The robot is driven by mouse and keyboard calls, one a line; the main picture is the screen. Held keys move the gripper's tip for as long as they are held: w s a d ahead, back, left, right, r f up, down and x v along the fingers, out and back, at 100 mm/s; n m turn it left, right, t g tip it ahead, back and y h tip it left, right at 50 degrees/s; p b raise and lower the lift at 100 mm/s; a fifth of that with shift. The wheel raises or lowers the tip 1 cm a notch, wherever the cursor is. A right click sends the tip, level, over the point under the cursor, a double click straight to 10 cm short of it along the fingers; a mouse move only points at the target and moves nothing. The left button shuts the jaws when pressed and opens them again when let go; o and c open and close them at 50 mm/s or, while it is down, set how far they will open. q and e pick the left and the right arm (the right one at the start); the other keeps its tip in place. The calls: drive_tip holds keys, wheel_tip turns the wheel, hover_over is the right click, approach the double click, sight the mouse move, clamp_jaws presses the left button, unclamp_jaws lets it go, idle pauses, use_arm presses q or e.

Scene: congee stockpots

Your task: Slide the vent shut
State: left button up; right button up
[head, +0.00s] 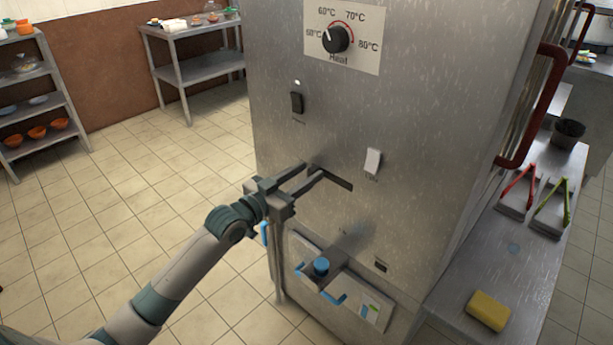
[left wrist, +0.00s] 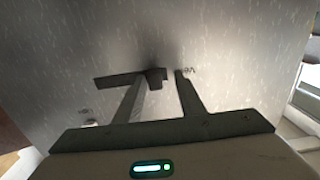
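The vent shows as a dark narrow slot (head: 338,181) in the front of the steel cabinet (head: 400,110). In the left wrist view the slot (left wrist: 112,81) runs to the left from a small dark tab (left wrist: 155,74). My left gripper (head: 311,171) is at the slot, with its fingers pointing at the cabinet front. In the left wrist view its fingers (left wrist: 160,77) are apart, and the tab lies between the tips, closer to the left finger. I cannot tell whether either finger touches it. In the head view the gripper partly hides the slot. My right gripper is not in view.
A heat knob (head: 336,39), a black switch (head: 296,102) and a white switch (head: 373,162) are above the slot. A blue-knobbed fitting (head: 321,267) sticks out below. A counter with tongs and a yellow sponge (head: 488,311) is right. Open floor lies left.

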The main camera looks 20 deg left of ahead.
use_arm(q)
drive_tip(key=shift+s+d, duration=0.1)
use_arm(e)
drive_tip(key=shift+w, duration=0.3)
use_arm(q)
drive_tip(key=shift+s, duration=0.1)
